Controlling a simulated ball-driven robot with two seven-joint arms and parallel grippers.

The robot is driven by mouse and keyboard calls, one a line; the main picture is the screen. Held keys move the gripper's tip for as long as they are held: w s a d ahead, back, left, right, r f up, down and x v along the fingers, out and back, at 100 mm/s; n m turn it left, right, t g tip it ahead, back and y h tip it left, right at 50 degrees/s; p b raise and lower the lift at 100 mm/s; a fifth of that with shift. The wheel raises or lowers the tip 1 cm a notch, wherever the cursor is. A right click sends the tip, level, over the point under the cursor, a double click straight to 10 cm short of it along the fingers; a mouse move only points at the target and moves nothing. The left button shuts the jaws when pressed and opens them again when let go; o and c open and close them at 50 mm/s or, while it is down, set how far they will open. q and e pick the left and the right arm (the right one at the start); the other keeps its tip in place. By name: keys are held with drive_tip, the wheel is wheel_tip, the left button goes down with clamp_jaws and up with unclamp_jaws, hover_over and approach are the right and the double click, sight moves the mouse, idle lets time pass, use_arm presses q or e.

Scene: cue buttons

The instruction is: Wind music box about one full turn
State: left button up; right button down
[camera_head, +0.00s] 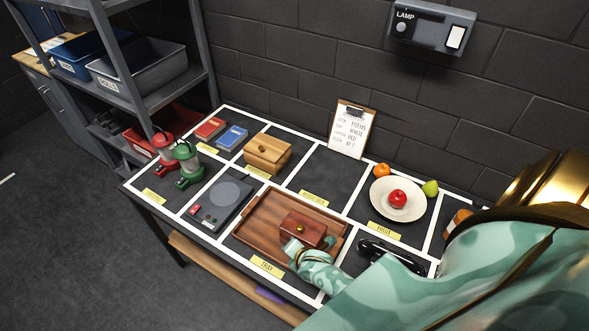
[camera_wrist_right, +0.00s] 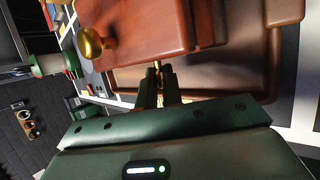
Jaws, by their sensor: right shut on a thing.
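The music box (camera_head: 303,230) is a reddish-brown wooden box with a small gold knob on it. It sits on the brown wooden tray (camera_head: 262,245) in the area labelled TRAY. The music box also shows in the right wrist view (camera_wrist_right: 150,25), with its gold knob (camera_wrist_right: 90,43) at the left. My right gripper (camera_head: 293,248) is at the near side of the box. In the right wrist view its fingers (camera_wrist_right: 158,82) are shut on a thin gold winding key (camera_wrist_right: 157,67) at the box's side. The key is mostly hidden between the fingers. My left gripper is not in view.
A grey device (camera_head: 221,203) lies left of the tray, and a lighter wooden box (camera_head: 267,153) behind it. A plate (camera_head: 382,205) with a red fruit, a black handset (camera_head: 392,256) and a clipboard (camera_head: 352,130) are to the right. Two lanterns (camera_head: 187,163) stand at the left.

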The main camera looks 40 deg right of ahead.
drive_tip(key=t+b, duration=0.1)
drive_tip(key=b, duration=0.1)
drive_tip(key=t+b, duration=0.1)
drive_tip(key=b, duration=0.2)
drive_tip(key=f+m+t+y+b, duration=0.1)
drive_tip(key=t+b, duration=0.1)
drive_tip(key=shift+s+d+f+b, duration=0.1)
drive_tip(key=shift+s+b, duration=0.2)
drive_tip(key=shift+b, duration=0.05)
drive_tip(key=shift+t+b, duration=0.7)
drive_tip(key=shift+b, duration=0.3)
drive_tip(key=shift+r, duration=0.2)
drive_tip(key=c, duration=1.6)
unclamp_jaws()
drive_tip(key=shift+c, duration=0.2)
drive_tip(key=d+p+v, duration=0.1)
drive_tip(key=v, duration=1.5)
drive_tip(key=shift+a, duration=0.25)
drive_tip(key=shift+s+r, duration=0.15)
